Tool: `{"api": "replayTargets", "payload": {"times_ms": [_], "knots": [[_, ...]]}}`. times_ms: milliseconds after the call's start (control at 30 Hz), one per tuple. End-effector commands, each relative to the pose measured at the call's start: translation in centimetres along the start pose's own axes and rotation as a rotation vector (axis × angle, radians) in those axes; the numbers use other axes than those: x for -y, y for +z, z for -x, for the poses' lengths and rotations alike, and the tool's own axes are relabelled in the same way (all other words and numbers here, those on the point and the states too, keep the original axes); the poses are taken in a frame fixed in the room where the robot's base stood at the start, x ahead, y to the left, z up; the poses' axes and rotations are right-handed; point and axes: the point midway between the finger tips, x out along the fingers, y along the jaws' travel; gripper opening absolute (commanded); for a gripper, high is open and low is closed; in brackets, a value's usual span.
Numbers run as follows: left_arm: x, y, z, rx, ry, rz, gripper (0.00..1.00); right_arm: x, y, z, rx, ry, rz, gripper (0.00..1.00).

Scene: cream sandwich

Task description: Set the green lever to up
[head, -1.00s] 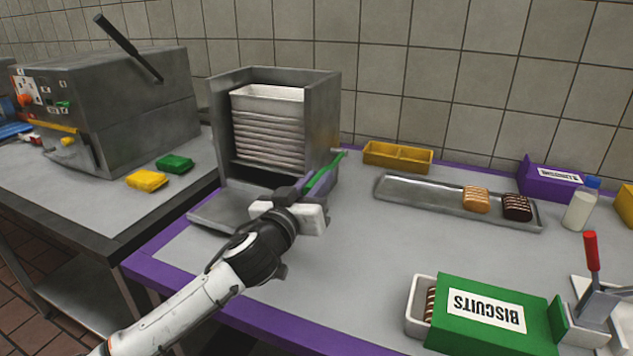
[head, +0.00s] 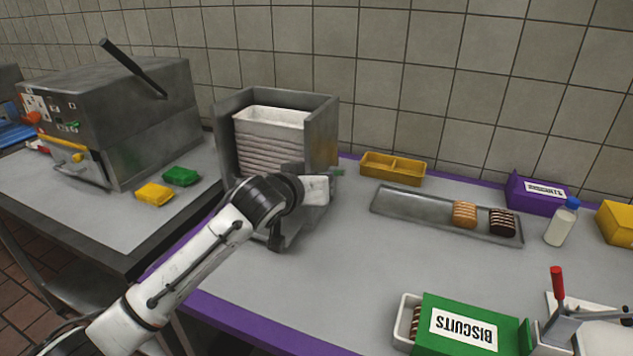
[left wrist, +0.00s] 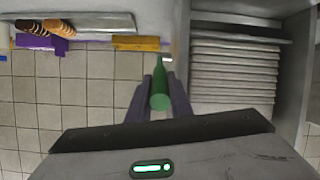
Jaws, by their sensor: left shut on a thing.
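The green lever (left wrist: 161,82) is on the side of the grey metal dispenser (head: 325,118) that holds a stack of white trays (head: 272,140). In the head view only a short green bit of the lever (head: 338,171) shows beside my left gripper (head: 328,182); the rest is hidden. In the left wrist view the dark fingers of my left gripper (left wrist: 160,98) stand on both sides of the lever's rounded end and are shut on it. The lever's exact tilt cannot be told. My right gripper is not in view.
A yellow divided box (head: 393,170) and a metal tray (head: 400,208) with two biscuits lie right of the dispenser. A green biscuit box (head: 430,335) and a red-handled device (head: 558,285) stand at front right. The middle of the table is clear.

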Motion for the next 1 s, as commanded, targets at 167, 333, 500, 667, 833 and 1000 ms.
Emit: {"api": "replayTargets", "payload": {"times_ms": [167, 333, 500, 667, 833, 1000], "knots": [[-0.5, -2.1, -0.2, 0.110, -0.021, 0.001, 0.00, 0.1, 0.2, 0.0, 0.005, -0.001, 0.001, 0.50], [-0.7, -3.1, -0.4, 0.183, -0.035, 0.000, 0.00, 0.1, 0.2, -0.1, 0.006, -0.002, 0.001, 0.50], [-0.8, -3.6, -0.6, 0.222, -0.044, 0.000, 0.00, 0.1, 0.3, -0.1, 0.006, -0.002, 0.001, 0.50], [-0.8, -3.8, -0.6, 0.235, -0.047, -0.001, 0.00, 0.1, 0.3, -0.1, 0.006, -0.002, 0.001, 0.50], [-0.8, -3.8, -0.6, 0.235, -0.047, -0.001, 0.00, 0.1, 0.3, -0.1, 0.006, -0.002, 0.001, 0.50], [-0.8, -3.8, -0.6, 0.234, -0.047, -0.001, 0.22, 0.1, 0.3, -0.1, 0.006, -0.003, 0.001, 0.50]]}}
